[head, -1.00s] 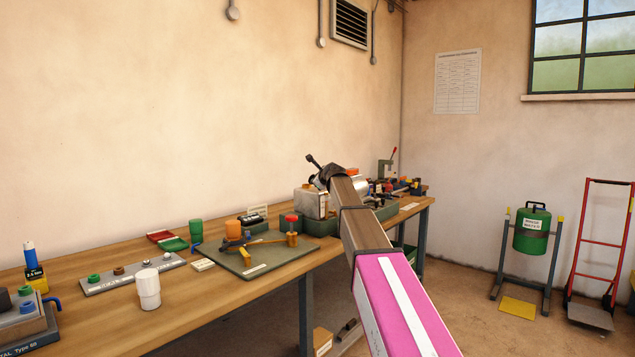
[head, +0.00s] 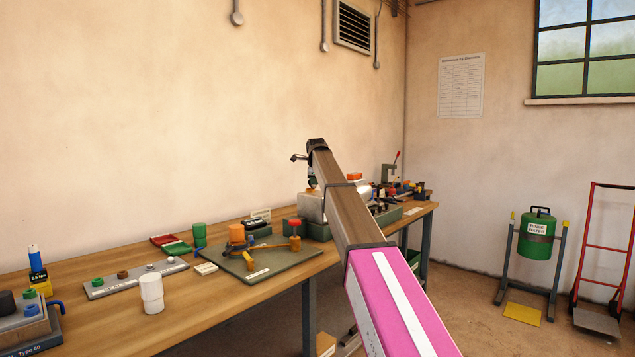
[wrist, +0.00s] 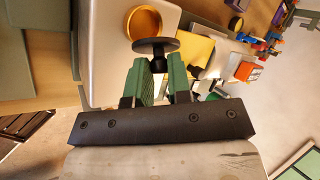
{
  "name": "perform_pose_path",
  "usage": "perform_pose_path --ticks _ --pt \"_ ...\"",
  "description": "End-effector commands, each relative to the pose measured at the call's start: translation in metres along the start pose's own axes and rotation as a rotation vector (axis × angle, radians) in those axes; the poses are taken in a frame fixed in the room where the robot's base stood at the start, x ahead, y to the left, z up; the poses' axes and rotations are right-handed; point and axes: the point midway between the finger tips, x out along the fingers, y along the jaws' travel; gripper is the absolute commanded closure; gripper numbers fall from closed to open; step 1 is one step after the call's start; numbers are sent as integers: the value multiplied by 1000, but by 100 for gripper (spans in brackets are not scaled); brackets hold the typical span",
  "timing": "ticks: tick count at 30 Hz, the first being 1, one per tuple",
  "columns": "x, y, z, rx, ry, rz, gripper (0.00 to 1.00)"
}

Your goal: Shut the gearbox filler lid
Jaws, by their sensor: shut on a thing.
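The gearbox (head: 311,206) is a pale metal box on the bench, partly behind my arm. In the wrist view its pale top (wrist: 103,40) carries a round orange-rimmed opening (wrist: 145,21). A black knob with a round disc (wrist: 155,46) is beside this opening, overlapping its near edge; it seems to belong to the filler lid. My gripper (wrist: 166,68) has green fingers on either side of the knob's stem and is shut on it. In the head view my gripper is small above the gearbox, and its fingers are hard to make out.
Small tools and an orange block (wrist: 249,71) lie right of the gearbox. A green-grey mat (head: 262,262) with an orange cup and a red-topped part lies in front. A white cup (head: 151,293) stands farther left.

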Motion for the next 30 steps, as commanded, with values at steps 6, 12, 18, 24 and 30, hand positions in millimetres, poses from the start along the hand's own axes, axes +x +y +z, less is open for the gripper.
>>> perform_pose_path --ticks 6,12,18,24,30 --pt "5 -8 12 -90 147 120 100" --pt "10 -11 20 -171 280 227 100" --pt "16 -13 27 -251 414 334 100" --pt "23 -13 33 -327 539 435 100" --pt "28 -12 36 -386 639 515 100"
